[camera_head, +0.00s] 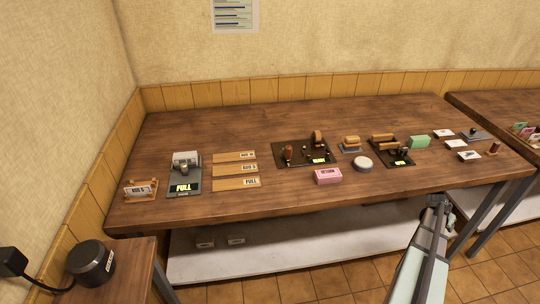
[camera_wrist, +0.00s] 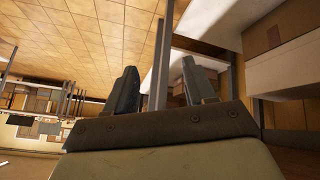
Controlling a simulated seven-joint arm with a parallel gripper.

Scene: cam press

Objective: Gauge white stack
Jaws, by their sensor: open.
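Which item is the white stack is not clear. White cards (camera_head: 455,144) with dark marks lie at the right, and a pale round disc (camera_head: 363,163) lies near the middle. Wooden strips (camera_head: 235,169) with printed labels, one reading FULL, lie right of the grey device. My gripper (camera_head: 438,201) is at the front right edge, apart from these things. In the wrist view my gripper (camera_wrist: 160,85) is open and empty.
A pink RETURN block (camera_head: 328,176), a green block (camera_head: 419,142) and two dark trays with small parts (camera_head: 291,162) (camera_head: 397,156) stand on the table. A small labelled stand (camera_head: 140,190) is far left. The table's back strip and front left are clear. A white shelf (camera_head: 300,252) lies below.

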